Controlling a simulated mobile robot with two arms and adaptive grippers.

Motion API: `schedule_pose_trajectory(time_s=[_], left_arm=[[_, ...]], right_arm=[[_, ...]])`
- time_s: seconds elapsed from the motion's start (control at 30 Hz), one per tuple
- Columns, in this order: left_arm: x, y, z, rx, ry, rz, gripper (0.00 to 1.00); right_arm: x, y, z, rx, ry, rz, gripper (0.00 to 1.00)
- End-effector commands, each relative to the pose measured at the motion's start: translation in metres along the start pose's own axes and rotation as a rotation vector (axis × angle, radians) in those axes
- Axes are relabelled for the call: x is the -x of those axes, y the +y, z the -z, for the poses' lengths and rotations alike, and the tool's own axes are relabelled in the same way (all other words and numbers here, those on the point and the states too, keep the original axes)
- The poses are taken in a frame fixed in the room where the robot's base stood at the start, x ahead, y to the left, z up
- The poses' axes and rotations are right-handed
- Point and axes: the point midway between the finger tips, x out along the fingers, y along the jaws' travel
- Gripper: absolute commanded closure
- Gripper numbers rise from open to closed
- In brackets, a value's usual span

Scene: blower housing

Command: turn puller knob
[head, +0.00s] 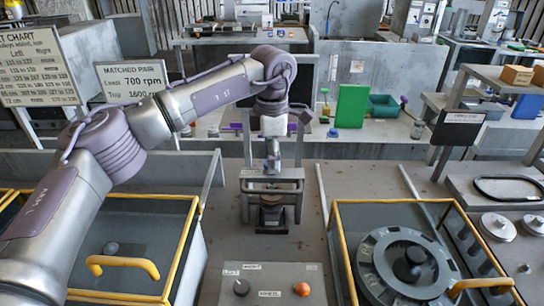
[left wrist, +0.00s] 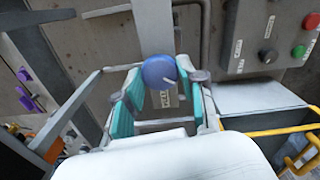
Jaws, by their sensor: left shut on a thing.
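The puller knob (left wrist: 159,71) is a round blue knob with a light pointer line, in the upper middle of the left wrist view. A small label (left wrist: 163,98) shows just below it. My left gripper (left wrist: 160,80) has teal finger pads on both sides of the knob and is shut on it. In the head view my left gripper (head: 273,152) points down over the puller frame (head: 272,185), a grey crossbar stand in the middle of the bench. There the gripper mostly hides the knob. My right gripper is in neither view.
A control box (head: 270,270) with a dark and an orange knob stands in front. Yellow-edged guards flank the bench, the right one (head: 335,215) over a round housing (head: 405,265). Signs (head: 132,82) stand at left. Behind are a green block (head: 351,106) and a teal bin (head: 383,106).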

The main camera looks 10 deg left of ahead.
Motion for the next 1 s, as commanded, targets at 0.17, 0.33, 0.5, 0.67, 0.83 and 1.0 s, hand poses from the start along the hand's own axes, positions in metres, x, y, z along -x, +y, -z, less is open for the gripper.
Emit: schedule_pose_trajectory(time_s=[0.17, 0.33, 0.5, 0.67, 0.83, 1.0], left_arm=[[0.0012, 0.0003, -0.0005, -0.049, -0.003, -0.002, 0.95], [0.0012, 0.0003, -0.0006, -0.068, -0.003, -0.002, 0.95], [0.0011, 0.0003, -0.0006, -0.071, -0.003, -0.002, 0.95], [0.0011, 0.0002, -0.0006, -0.070, -0.003, -0.002, 0.95], [0.0010, 0.0002, -0.0005, -0.070, -0.003, -0.002, 0.38], [0.0005, 0.0001, -0.0003, -0.069, -0.001, -0.001, 0.35]], right_arm=[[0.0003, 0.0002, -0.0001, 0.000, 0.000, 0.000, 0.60], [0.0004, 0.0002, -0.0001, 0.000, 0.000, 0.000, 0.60], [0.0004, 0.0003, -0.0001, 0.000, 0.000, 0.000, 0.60], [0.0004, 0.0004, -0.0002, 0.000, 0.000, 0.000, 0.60], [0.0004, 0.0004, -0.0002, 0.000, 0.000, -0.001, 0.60], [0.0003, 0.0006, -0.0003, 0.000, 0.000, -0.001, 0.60]])
